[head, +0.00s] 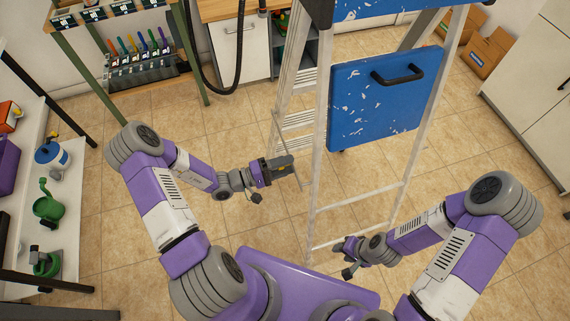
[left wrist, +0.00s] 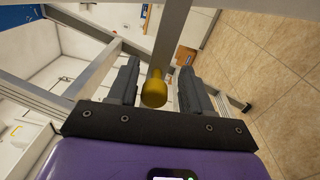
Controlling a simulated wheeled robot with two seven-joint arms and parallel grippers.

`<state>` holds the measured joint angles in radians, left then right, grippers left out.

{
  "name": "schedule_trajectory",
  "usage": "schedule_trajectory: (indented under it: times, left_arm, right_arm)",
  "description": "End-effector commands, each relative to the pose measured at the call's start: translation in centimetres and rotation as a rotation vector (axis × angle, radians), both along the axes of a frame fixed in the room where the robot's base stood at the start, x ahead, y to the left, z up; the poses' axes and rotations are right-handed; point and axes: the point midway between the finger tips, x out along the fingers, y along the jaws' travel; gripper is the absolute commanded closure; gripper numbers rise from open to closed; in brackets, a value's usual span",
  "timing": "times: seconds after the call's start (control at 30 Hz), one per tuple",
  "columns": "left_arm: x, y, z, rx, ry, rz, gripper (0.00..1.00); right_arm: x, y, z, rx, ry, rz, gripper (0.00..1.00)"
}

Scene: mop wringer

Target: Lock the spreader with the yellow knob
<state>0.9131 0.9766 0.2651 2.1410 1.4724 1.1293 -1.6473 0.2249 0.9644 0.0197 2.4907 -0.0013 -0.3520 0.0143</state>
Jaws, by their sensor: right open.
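An aluminium stepladder (head: 321,125) stands in front of me. My left gripper (head: 284,165) is at its left side, near the lower rungs. In the left wrist view the yellow knob (left wrist: 154,92) lies between the two fingers of this gripper (left wrist: 157,88), which is open with a narrow gap beside the knob. A grey metal bar (left wrist: 172,38) runs behind the knob; I cannot tell whether it is the spreader. My right gripper (head: 346,251) is open and empty, low by the ladder's front foot.
A blue panel with a black handle (head: 398,75) hangs on the ladder. A shelf (head: 75,235) with a green watering can (head: 47,206) is at the left. Cardboard boxes (head: 488,52) and a white cabinet (head: 535,75) stand at the right. Tiled floor is clear between.

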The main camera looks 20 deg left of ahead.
Motion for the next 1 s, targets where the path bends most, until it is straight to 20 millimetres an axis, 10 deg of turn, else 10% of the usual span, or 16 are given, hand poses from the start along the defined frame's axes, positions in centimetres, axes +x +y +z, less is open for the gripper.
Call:
schedule_trajectory:
  times: [1.0]
  left_arm:
    - [-4.7,5.9,-0.3,0.000,-0.003,-0.001,0.50]
  right_arm:
    - [0.0,0.0,1.9,0.000,0.000,0.000,0.57]
